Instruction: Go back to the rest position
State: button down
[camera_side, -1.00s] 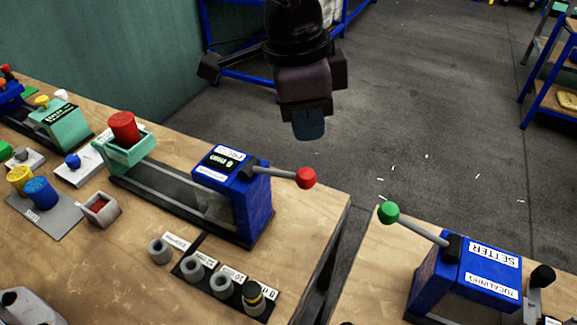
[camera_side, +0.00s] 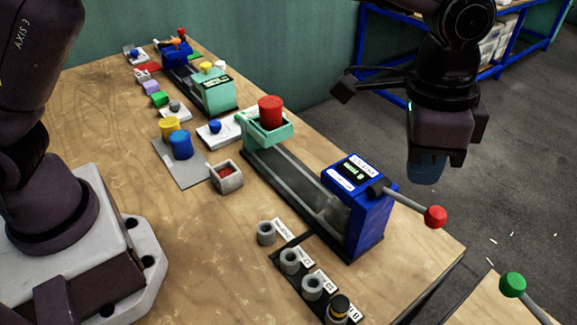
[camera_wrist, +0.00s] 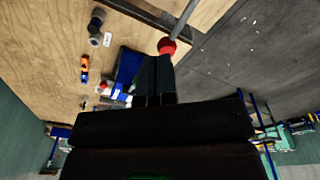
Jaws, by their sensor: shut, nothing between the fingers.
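My gripper (camera_side: 425,170) is shut and empty. In the side view it hangs fingers down, just above the red lever knob (camera_side: 434,216) in the picture and apart from it. The lever belongs to a blue press (camera_side: 370,225) on the wooden table (camera_side: 110,120). In the wrist view the shut fingers (camera_wrist: 155,78) point toward the red knob (camera_wrist: 168,46), with the blue press (camera_wrist: 127,68) beside them. The exact distance to the knob cannot be told.
A second lever with a green knob (camera_side: 512,284) stands at the lower right. Grey rings (camera_side: 290,261) sit in front of the press. A red cylinder (camera_side: 270,110) stands in a green holder. Blue shelving (camera_side: 480,70) is behind.

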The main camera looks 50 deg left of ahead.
jog(key=s+a+r+n+t, duration=0.1)
jog(key=s+a+r+n, duration=0.2)
jog(key=s+a, duration=0.4)
jog(key=s+a+r+n+t, duration=0.2)
jog(key=s+a, duration=0.4)
jog(key=a, duration=0.6)
jog(key=s+a+r+n+t+y, duration=0.1)
jog(key=s+a+r+n+t, duration=0.1)
jog(key=s+a+r+n, duration=0.2)
jog(key=shift+s+a+n, duration=0.6)
jog(key=shift+s+a, duration=1.25)
jog(key=shift+a, duration=1.5)
